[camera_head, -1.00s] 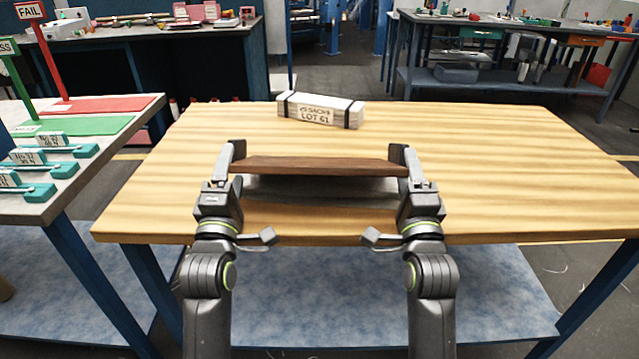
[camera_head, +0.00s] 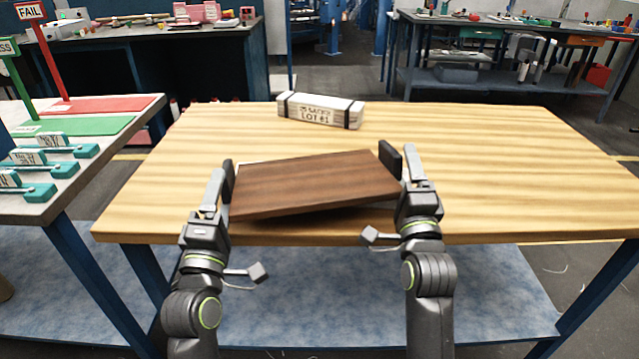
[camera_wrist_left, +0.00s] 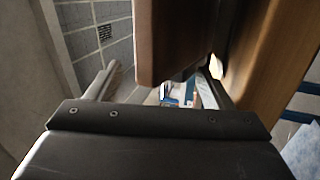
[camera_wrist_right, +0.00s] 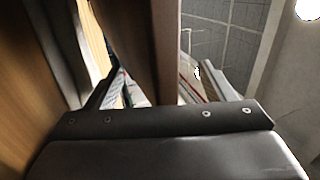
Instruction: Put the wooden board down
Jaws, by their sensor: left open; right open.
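The dark brown wooden board (camera_head: 310,184) is at the near edge of the table between my grippers, its broad face showing, turned so its right side is farther back. A shadow lies under its front edge; I cannot tell whether it rests fully on the table. My left gripper (camera_head: 222,180) is open at its left end, and my right gripper (camera_head: 400,165) is open at its right end. The board's end also shows between the jaws in the left wrist view (camera_wrist_left: 172,40) and close by in the right wrist view (camera_wrist_right: 165,50).
The light wooden table (camera_head: 500,170) is clear to the right and left. A white strapped box marked LOT 61 (camera_head: 320,109) lies at the back. A pale edge shows behind the board's far left corner. A side bench (camera_head: 60,195) with teal items stands left.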

